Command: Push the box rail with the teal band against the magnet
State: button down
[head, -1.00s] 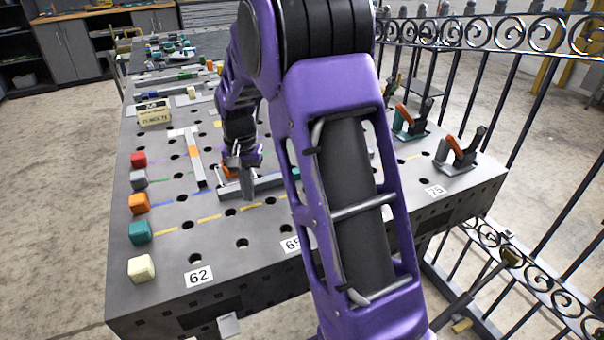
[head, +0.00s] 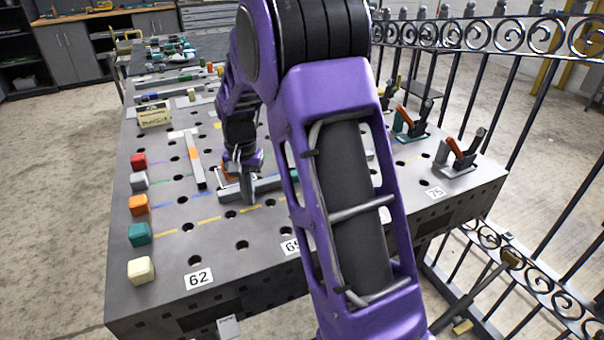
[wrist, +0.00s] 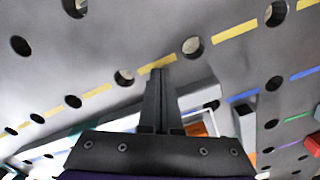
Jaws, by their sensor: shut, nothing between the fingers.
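The box rail with the teal band (head: 268,186) lies on the hole-patterned table, running left to right. Its teal band (head: 294,175) shows just beside my arm, which hides the rail's right end. My gripper (head: 248,200) is shut and empty, fingers pointing down at the rail's near side; whether they touch it I cannot tell. In the wrist view my closed fingers (wrist: 159,74) reach over the bare table beside the yellow dashed line. An orange piece (wrist: 200,128) in a light frame shows behind them. I cannot make out the magnet for sure.
A rail with an orange band (head: 194,158) lies to the left. Coloured cubes (head: 139,234) line the left edge. Toggle clamps (head: 459,157) stand at the right, by an iron fence (head: 500,110). The near table strip is clear.

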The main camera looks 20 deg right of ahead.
dwell(0.5)
jog(key=shift+w+p, duration=1.7)
jog(key=shift+w, duration=1.8)
jog(key=shift+s+b, duration=0.35)
jog(key=shift+s, duration=0.9)
jog(key=shift+r+p, duration=2.95)
jog(key=shift+r, duration=1.05)
